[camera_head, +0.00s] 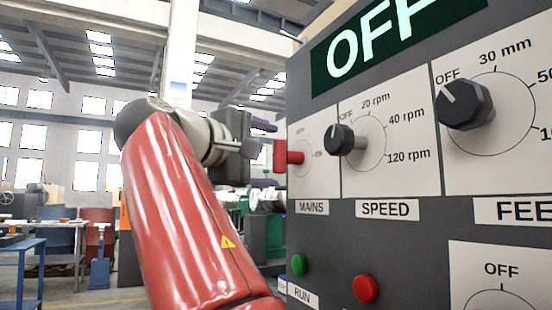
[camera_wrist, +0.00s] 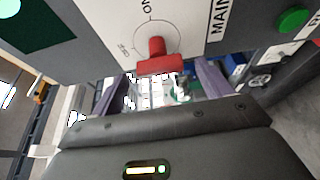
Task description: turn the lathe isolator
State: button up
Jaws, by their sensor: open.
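The lathe isolator is the red handle (camera_head: 281,156) on the MAINS plate at the panel's left edge. In the wrist view the red handle (camera_wrist: 158,61) is a crossbar on a short round stem, in front of a dial marked ON and OFF. My gripper (camera_head: 270,147) is open just left of the handle in the head view. In the wrist view my gripper's (camera_wrist: 162,76) two purple fingers are spread, one to each side of the crossbar, with gaps visible. I cannot tell whether the fingertips reach past the bar. Its pointing direction is hard to read.
The grey panel (camera_head: 345,225) also carries a black SPEED knob (camera_head: 340,140), a black FEED knob (camera_head: 465,106), a red button (camera_head: 366,289) and a green button (camera_head: 299,264). A lit OFF display (camera_head: 385,45) sits above. A blue table (camera_head: 25,260) stands far left.

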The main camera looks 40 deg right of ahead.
jog(key=a, duration=0.4)
jog(key=shift+s, duration=0.3)
jog(key=shift+f, duration=0.1)
